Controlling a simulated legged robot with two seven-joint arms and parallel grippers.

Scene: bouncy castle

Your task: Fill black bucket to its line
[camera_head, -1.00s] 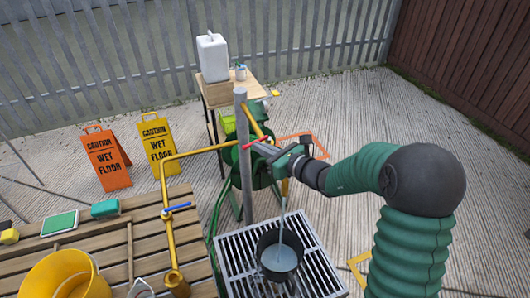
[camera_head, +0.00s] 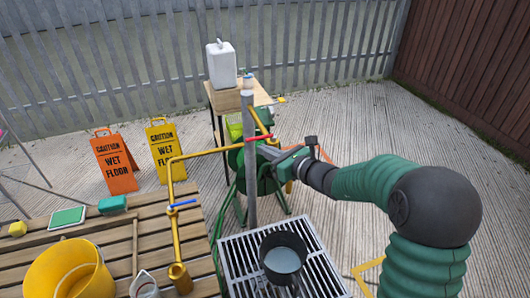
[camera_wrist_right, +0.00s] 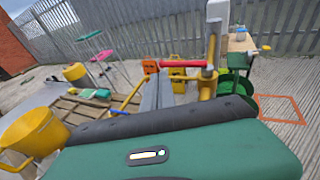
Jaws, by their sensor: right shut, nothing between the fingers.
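The black bucket (camera_head: 267,245) stands upright on the metal grate, holding pale grey-blue water (camera_head: 282,263). I cannot make out a line inside it. Above it, the yellow pipe on the grey post carries a tap with a red lever (camera_head: 257,139); the lever also shows crosswise in the right wrist view (camera_wrist_right: 183,65). No water stream falls from the tap. My right gripper (camera_head: 265,150) is shut and empty, its fingertips (camera_wrist_right: 157,90) close to the red lever; I cannot tell whether they touch it. My left gripper is out of view.
A wooden slatted table (camera_head: 150,232) at left bears a yellow bucket (camera_head: 45,272), a second tap with a blue lever (camera_head: 182,204) and cleaning things. Wet-floor signs (camera_head: 116,165) stand behind. A white jerrycan (camera_head: 221,65) is on a small table. The concrete at right is open.

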